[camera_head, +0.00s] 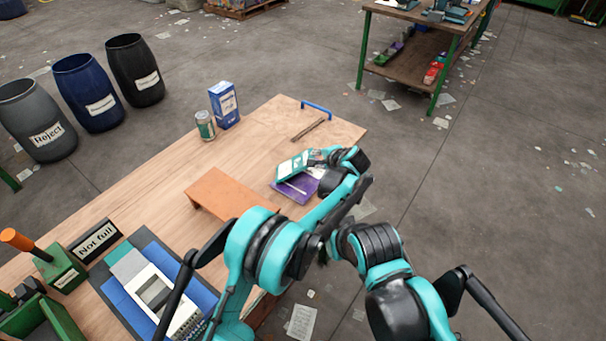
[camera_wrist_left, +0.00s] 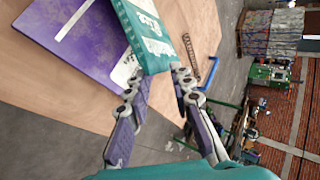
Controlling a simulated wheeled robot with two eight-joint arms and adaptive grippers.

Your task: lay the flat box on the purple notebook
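The flat box (camera_head: 292,166) is teal with white print. It also fills the top middle of the left wrist view (camera_wrist_left: 145,28). The purple notebook (camera_head: 299,191) lies on the wooden table, with a pale strip on its cover; it shows at upper left in the wrist view (camera_wrist_left: 75,48). My right gripper is not visible.
An orange-brown raised board (camera_head: 222,194) stands left of the notebook. A can (camera_head: 205,126) and a blue carton (camera_head: 224,106) stand farther back. A dark rod (camera_head: 308,130) and a blue handle (camera_head: 316,106) are at the table's far end. Bare wood lies between them.

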